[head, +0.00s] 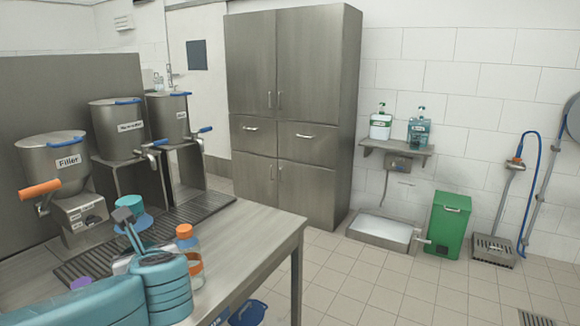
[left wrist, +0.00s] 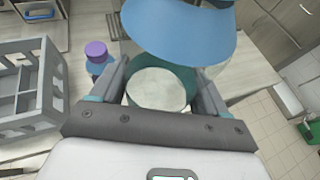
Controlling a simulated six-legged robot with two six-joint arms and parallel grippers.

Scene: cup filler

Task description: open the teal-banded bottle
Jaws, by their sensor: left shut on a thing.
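The teal-banded bottle (head: 143,224) has a teal cap and a wide blue shoulder. In the head view it stands above the table behind my left gripper (head: 129,232), which hides most of its body. In the left wrist view its blue shoulder (left wrist: 178,32) fills the top middle, with a bit of teal cap at the top edge. My left gripper (left wrist: 158,88) is shut around its pale, teal-ringed body. The cap appears to be on. I cannot tell whether the bottle touches the table. My right gripper is in neither view.
An orange-capped bottle (head: 187,262) stands just right of my left wrist. A purple-capped bottle (left wrist: 97,53) and a grey crate (left wrist: 28,92) are to the left. Several steel dispensers, one labelled Filler (head: 55,165), line the back. The table's right side (head: 250,235) is clear.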

